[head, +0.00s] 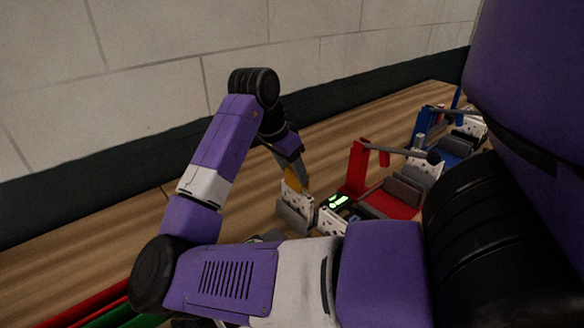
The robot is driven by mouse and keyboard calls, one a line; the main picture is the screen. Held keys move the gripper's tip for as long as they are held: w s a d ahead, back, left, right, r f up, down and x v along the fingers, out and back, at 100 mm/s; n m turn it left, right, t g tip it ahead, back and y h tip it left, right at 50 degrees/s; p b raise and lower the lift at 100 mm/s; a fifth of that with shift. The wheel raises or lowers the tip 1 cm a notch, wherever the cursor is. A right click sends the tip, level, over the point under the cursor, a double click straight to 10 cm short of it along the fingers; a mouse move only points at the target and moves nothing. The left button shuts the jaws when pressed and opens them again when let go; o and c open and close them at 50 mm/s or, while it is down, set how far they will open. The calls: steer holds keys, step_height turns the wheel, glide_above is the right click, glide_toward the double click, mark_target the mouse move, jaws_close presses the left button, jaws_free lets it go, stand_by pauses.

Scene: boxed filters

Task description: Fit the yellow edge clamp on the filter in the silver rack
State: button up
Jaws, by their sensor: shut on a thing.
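My gripper (291,160) points down at the middle of the picture and is shut on the yellow edge clamp (302,181), of which only a small part shows. Directly below is a white filter (296,199), upright in a grey holder that looks like the silver rack (294,219). The clamp is at the filter's top edge; I cannot tell whether it is around the edge or just above it. My forearm hides the rack's lower part.
Right of it stand a dark box with a lit green display (338,201), a red rack (388,206) with a red post (357,168), and a blue rack (448,158). Red and green bars (101,308) lie bottom left. The wooden table (90,240) is clear toward the wall.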

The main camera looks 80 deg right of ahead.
steer(key=shift+f+b, duration=1.3)
steer(key=shift+f, duration=1.1)
stand_by(0.7)
steer(key=o, duration=1.6)
steer(key=shift+o, duration=0.2)
steer(key=v, duration=0.8)
step_height(320, 180, up, 7)
steer(key=p, duration=0.7)
glide_above(292, 184)
steer(key=w+a, duration=0.2)
steer(key=shift+a, duration=0.1)
